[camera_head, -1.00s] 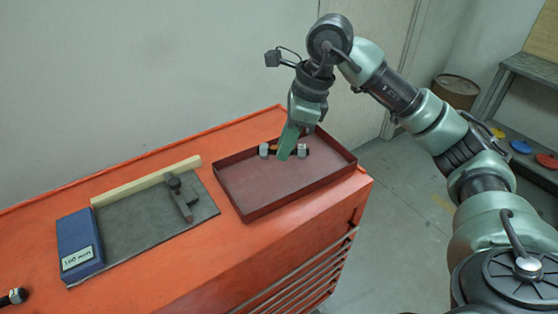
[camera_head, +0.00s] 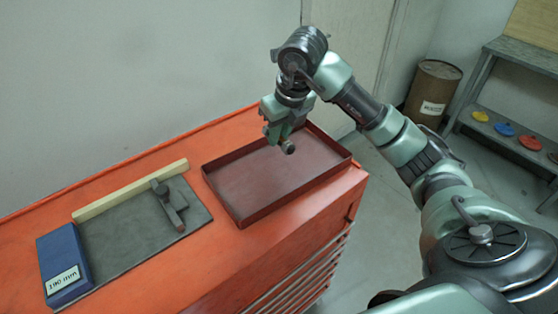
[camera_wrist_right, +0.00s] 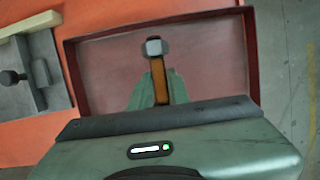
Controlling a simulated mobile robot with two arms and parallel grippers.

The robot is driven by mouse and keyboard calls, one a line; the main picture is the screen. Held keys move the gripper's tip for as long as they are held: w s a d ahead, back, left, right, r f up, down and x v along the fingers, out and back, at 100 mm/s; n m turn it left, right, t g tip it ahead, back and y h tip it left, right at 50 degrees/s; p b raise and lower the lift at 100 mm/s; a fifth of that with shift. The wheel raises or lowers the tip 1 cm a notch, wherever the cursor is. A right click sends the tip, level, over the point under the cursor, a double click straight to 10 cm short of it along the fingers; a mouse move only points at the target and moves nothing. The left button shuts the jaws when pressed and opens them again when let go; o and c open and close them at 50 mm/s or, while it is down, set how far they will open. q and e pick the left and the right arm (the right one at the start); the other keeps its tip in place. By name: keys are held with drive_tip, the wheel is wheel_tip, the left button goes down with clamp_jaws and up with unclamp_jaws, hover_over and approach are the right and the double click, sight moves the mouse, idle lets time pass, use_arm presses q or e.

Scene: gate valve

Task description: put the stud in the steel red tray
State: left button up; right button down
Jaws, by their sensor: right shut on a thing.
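The red steel tray (camera_head: 240,188) sits at the right end of the orange cabinet top, its floor bare where I can see it. It also shows in the wrist view (camera_wrist_right: 210,60). My right gripper (camera_head: 278,138) is over the back part of the tray, shut on the stud (camera_head: 288,147). In the wrist view the stud (camera_wrist_right: 160,85) is an orange-brown rod with a grey nut (camera_wrist_right: 155,47) at its far end, between the green fingers. The fingers hide part of it. I cannot tell whether it touches the tray floor. My left gripper is not in view.
Left of the tray lie a dark grey plate (camera_head: 130,235) with a dark tool (camera_head: 168,205), a pale wooden strip (camera_head: 130,190) and a blue box (camera_head: 62,262). A wall stands behind the cabinet. A brown drum (camera_head: 433,90) and shelf stand at the right.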

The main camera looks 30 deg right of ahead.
sight(289, 144)
wheel_tip(289, 144, down, 9)
drive_tip(key=shift+r+p, duration=0.1)
drive_tip(key=shift+p, duration=0.65)
drive_tip(key=c, duration=1.3)
unclamp_jaws()
drive_tip(key=shift+c, duration=0.2)
drive_tip(key=shift+s, duration=0.1)
drive_tip(key=shift+r, duration=0.3)
drive_tip(key=b+v, duration=0.2)
drive_tip(key=v, duration=0.9)
drive_tip(key=shift+s+r, duration=0.15)
drive_tip(key=shift+s, duration=0.05)
